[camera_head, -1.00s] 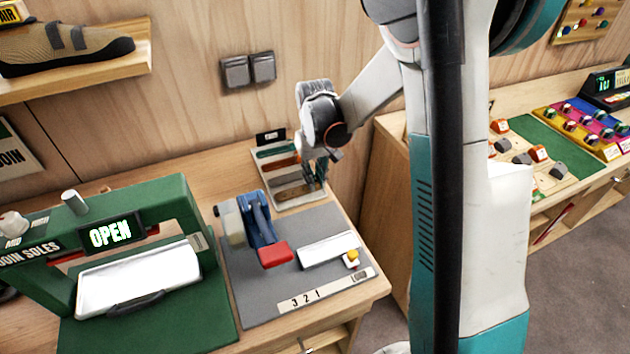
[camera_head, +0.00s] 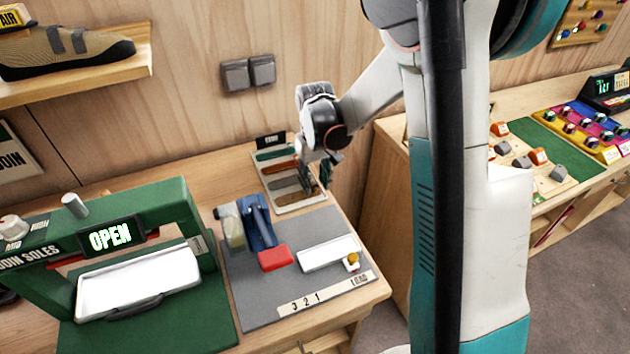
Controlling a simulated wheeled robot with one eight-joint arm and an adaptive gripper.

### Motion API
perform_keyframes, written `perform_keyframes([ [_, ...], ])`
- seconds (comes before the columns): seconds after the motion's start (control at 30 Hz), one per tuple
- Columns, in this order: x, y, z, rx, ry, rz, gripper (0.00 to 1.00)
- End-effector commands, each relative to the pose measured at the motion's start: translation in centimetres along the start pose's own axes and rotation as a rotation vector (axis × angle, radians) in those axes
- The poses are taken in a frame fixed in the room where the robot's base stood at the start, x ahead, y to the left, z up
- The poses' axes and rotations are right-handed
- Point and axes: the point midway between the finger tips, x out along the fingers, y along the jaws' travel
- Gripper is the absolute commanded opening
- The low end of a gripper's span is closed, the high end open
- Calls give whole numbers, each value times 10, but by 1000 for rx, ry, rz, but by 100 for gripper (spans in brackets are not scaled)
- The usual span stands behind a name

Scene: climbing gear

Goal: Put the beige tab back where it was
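A pale tray (camera_head: 262,178) stands at the back of the workbench, with several coloured strips lying in rows. From back to front I see a green strip (camera_head: 274,154), an orange strip (camera_head: 279,167), a greyish-beige strip (camera_head: 284,183) and a brown strip (camera_head: 292,198). The greyish-beige one may be the beige tab, but it is too small to be sure. My gripper (camera_head: 321,180) points down at the tray's right edge, beside the strips' right ends. Its dark fingers are small and partly overlapped; I cannot tell whether they are apart or hold anything.
A green press (camera_head: 150,215) showing OPEN stands left. The wall is close behind.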

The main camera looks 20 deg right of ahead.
Motion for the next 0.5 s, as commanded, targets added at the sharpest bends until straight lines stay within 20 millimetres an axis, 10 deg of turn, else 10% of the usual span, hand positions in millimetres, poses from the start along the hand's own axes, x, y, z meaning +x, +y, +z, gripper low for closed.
perform_keyframes([
  [0.5,-99,0,0,0,0,0,35],
])
